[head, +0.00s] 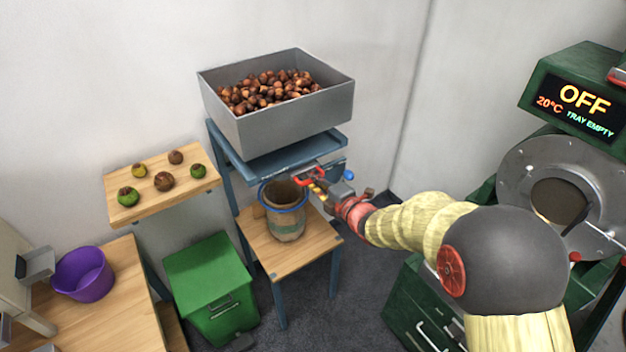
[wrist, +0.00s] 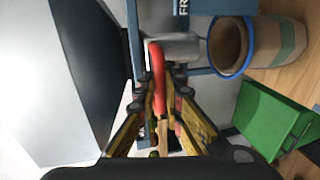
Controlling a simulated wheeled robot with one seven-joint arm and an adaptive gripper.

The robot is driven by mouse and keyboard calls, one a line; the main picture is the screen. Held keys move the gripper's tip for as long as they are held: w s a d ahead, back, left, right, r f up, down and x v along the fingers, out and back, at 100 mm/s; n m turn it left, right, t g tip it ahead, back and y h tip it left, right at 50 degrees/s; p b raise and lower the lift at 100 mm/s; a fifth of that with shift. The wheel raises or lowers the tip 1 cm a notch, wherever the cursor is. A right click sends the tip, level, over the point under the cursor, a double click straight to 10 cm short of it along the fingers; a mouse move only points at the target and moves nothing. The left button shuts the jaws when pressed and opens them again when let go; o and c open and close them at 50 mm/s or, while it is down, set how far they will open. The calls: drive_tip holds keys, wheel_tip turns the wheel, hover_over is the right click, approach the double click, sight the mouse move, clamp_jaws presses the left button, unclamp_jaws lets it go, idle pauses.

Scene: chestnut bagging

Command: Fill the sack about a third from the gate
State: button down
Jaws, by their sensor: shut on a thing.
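A grey metal hopper (head: 285,130) full of chestnuts (head: 268,90) stands on a blue frame. The sack (head: 286,222), brown with a blue rim, stands upright and open on a wooden stand below it. In the wrist view the sack (wrist: 281,42) lies to the right of my gripper, and its visible inside looks empty. My gripper (head: 318,184) is at the front of the frame, above and right of the sack. In the wrist view my gripper (wrist: 160,100) is shut on the red gate handle (wrist: 155,62). The gate's opening is hidden.
A green bin (head: 210,285) stands left of the wooden stand (head: 262,245). A shelf (head: 180,190) holds several fruit-like balls. A purple bowl (head: 84,275) sits on a table at left. A green roaster (head: 568,85) reading OFF stands at right.

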drive_tip(key=v, duration=0.4)
drive_tip(key=shift+s+d+f+b, duration=0.1)
drive_tip(key=shift+s+f+b, duration=0.05)
drive_tip(key=shift+f+b, duration=0.25)
drive_tip(key=c, duration=2.1)
unclamp_jaws()
drive_tip(key=shift+o, duration=0.7)
drive_tip(key=v, duration=1.2)
